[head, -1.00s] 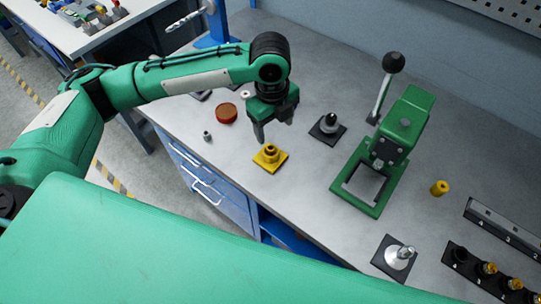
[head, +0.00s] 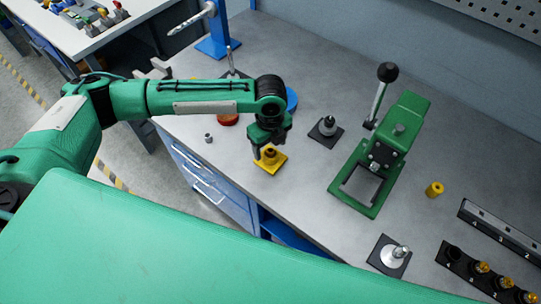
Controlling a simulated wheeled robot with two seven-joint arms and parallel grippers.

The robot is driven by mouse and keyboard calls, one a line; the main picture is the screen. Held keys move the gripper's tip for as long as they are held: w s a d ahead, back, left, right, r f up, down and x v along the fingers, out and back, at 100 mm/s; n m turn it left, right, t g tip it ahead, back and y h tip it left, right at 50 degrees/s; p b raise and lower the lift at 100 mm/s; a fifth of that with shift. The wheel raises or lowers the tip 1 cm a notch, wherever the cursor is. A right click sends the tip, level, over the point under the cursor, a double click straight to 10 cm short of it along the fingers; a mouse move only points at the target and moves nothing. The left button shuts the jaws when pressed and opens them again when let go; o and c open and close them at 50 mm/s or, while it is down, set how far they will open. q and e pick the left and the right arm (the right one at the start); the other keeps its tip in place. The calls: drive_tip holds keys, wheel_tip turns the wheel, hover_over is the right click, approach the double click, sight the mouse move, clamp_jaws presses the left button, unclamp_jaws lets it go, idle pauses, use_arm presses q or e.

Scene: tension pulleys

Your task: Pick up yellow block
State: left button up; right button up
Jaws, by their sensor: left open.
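The yellow block (head: 271,161) is a square base with a round raised part and a dark hole on top. It sits on the grey workbench (head: 300,200) near its left edge. My left gripper (head: 267,152) points down over it, with its fingers open on either side of the raised part. I cannot tell whether the fingers touch it. My right gripper is not in view.
A green lever press (head: 380,155) stands right of the block. A black base with a rounded part (head: 326,130) lies between them. A small yellow cylinder (head: 434,189), a silver disc part (head: 396,255) and dark racks (head: 490,275) are farther right. A small metal nut (head: 208,138) lies left.

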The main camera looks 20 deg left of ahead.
sight(271, 150)
use_arm(q)
wheel_tip(271, 150, down, 2)
drive_tip(key=shift+d+f+p, duration=0.1)
drive_tip(key=shift+f+p, duration=0.1)
drive_tip(key=shift+p, duration=0.15)
drive_tip(key=shift+f, duration=0.45)
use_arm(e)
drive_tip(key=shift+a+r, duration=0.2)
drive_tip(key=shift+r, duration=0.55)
use_arm(q)
drive_tip(key=shift+c, duration=0.2)
drive_tip(key=c, duration=1.2)
drive_tip(key=shift+c, duration=0.2)
drive_tip(key=shift+r, duration=0.1)
